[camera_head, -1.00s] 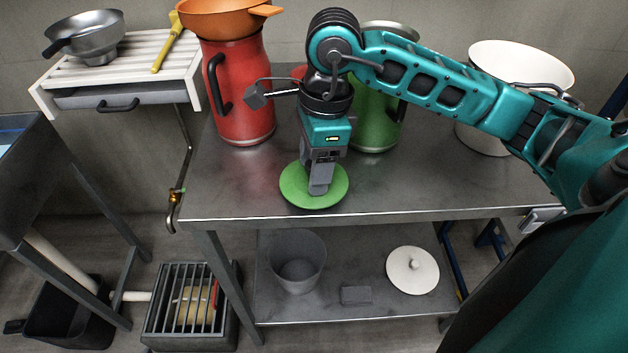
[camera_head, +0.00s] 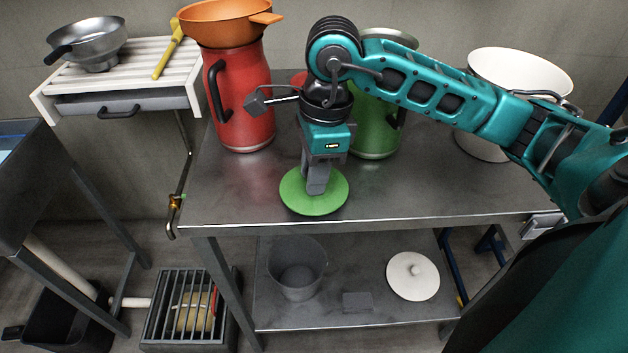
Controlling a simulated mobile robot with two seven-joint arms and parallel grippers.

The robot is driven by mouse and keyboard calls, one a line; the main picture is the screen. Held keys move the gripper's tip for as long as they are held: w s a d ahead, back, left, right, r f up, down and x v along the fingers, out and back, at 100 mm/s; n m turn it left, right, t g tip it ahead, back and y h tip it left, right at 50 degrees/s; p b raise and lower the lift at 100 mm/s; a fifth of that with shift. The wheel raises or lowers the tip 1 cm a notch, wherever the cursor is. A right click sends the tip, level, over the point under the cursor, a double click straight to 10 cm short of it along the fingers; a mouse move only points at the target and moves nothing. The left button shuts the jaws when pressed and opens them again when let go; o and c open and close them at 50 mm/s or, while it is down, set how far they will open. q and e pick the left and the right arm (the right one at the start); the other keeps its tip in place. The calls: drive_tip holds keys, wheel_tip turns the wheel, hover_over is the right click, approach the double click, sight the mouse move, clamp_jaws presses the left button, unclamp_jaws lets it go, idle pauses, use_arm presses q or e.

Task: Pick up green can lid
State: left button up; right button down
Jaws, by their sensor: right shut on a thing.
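The green can lid (camera_head: 335,203) is a flat round disc near the front edge of the metal table. My right gripper (camera_head: 316,190) points straight down at its middle and is shut on it. The gripper hides the part of the lid it holds. I cannot tell whether the lid rests on the table or is slightly above it. The green can (camera_head: 375,125) stands behind, partly hidden by my right arm. My left gripper is not in view.
A red can (camera_head: 240,100) with an orange funnel (camera_head: 228,20) stands at the table's back left. A white bucket (camera_head: 490,75) is behind my arm. The metal table (camera_head: 450,195) is clear to the right.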

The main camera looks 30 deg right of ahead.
use_arm(q)
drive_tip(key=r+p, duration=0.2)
drive_tip(key=p, duration=0.1)
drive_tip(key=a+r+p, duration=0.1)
drive_tip(key=p, duration=0.1)
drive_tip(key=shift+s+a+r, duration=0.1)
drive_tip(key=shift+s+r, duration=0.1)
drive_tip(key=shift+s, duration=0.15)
use_arm(e)
wheel_tip(320, 180, up, 20)
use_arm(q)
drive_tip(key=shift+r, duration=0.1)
